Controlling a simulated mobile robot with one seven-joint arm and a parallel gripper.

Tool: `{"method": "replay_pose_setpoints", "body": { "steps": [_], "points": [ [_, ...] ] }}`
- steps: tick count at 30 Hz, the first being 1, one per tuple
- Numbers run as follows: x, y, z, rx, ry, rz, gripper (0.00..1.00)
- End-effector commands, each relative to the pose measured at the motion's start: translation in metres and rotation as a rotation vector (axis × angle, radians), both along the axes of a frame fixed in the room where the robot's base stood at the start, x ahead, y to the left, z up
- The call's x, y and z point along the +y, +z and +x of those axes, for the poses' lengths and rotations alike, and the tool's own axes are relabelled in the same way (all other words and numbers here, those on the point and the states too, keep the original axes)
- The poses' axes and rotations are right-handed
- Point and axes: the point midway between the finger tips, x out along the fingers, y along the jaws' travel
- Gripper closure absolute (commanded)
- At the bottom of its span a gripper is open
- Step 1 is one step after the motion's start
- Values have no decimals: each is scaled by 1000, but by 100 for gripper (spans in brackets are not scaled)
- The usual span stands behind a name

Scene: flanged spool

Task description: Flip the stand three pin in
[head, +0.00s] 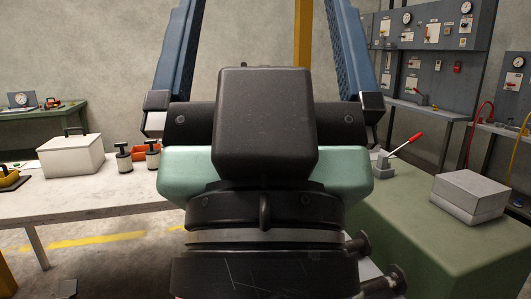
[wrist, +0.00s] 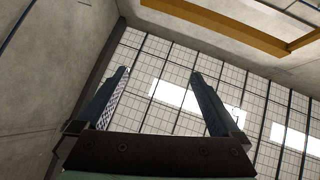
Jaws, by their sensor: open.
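My gripper (head: 264,50) fills the middle of the head view, pointing up and away. Its two blue fingers stand wide apart, with nothing seen between them but wall and a yellow post. In the wrist view my gripper (wrist: 160,73) is also open and empty against the ceiling. I cannot make out a stand marked three or its pin. A small grey base with a red-tipped lever (head: 402,147) stands on the green bench right of my gripper, its lever slanting up to the right. My arm hides much of the middle.
A grey box (head: 470,194) sits on the green bench (head: 425,232). A gauge panel (head: 435,35) stands at the back right.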

Motion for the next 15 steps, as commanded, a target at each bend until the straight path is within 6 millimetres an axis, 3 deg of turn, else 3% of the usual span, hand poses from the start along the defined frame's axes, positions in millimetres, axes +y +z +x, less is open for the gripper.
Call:
{"method": "replay_pose_setpoints", "body": {
  "steps": [1,6,10,15],
  "points": [
    [0,34,0,0,0,0,0],
    [0,85,0,0,1,-1,0],
    [0,114,0,0,1,-1,0],
    [0,131,0,0,1,0,0]
  ]
}}
